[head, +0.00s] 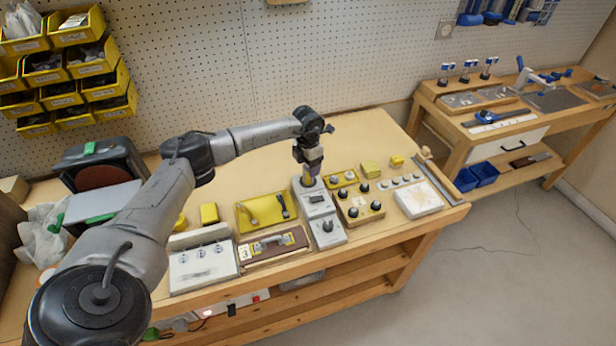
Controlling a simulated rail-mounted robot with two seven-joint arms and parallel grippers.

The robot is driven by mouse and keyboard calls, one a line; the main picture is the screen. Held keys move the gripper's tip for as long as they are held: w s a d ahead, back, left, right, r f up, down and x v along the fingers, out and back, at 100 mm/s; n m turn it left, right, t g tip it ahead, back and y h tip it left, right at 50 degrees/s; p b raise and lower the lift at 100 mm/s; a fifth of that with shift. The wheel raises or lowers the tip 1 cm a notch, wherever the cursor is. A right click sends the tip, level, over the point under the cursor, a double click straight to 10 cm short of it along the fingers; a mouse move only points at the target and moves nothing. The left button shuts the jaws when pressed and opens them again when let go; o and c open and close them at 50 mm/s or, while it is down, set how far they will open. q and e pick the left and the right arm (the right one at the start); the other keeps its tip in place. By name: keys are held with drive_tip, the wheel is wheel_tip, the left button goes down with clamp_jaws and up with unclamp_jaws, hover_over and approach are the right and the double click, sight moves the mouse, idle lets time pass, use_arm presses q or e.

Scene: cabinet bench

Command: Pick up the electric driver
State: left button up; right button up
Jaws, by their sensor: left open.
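My left gripper (310,166) points down over the middle of the wooden bench and is open. Directly below it and partly hidden by it is a small upright yellow and dark item (309,180), which looks like the electric driver. It stands at the back of a grey stand (319,204). The fingertips are around or just above its top; I cannot tell whether they touch it. My right gripper is not in view.
A white panel (204,266) sits at the front left. A grey machine (100,170) stands at the back left. Behind the gripper the bench (375,130) is clear.

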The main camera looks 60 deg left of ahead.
sight(308, 179)
use_arm(q)
wheel_tip(308, 179, down, 4)
drive_tip(key=shift+s+d+r, duration=0.1)
drive_tip(key=shift+d, duration=0.05)
drive_tip(key=c, duration=1.1)
